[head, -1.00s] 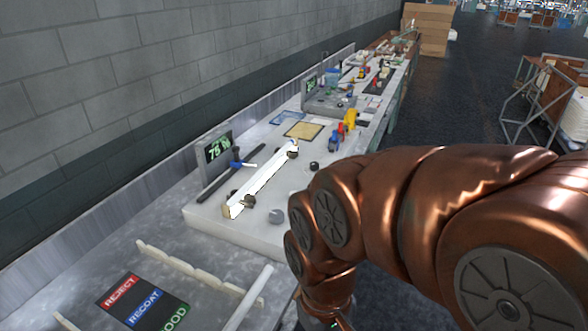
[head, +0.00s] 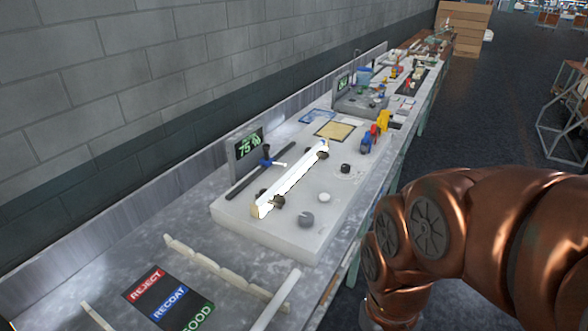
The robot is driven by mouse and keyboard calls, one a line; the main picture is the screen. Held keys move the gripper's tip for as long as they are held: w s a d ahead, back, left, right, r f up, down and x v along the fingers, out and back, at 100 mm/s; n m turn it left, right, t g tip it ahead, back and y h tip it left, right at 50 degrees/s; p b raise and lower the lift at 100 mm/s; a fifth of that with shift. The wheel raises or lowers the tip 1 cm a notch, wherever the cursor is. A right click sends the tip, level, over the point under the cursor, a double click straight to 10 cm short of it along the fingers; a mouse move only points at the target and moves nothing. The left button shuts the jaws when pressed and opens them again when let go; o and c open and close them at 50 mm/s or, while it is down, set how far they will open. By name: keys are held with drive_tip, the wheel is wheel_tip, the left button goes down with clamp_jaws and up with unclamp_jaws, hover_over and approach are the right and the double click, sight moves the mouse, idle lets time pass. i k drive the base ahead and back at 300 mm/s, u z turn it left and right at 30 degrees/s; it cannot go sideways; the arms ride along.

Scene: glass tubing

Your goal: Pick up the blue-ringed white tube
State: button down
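A long white tube (head: 290,181) lies across the holders of a light grey test station (head: 240,225), slanting away from me. A small blue patch shows near its far end, but I cannot tell whether it is a ring. Another white tube (head: 278,300) lies on the bench at the front, by the sorting labels, and no blue ring shows on its visible part. My copper arm is at the right, apart from both tubes. My gripper is below the frame edge, out of view.
A display reading 75 % (head: 249,146) and a blue-handled lever (head: 266,160) stand beside the station tube. REJECT, RECOAT and GOOD labels (head: 168,299) lie between pale notched racks (head: 218,268). A grey wall (head: 180,80) runs along the left. Dark floor (head: 480,130) is open at the right.

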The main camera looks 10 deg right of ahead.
sight(266, 197)
drive_tip(key=z, duration=1.55)
drive_tip(key=i, duration=2.25)
drive_tip(key=u, duration=3.95)
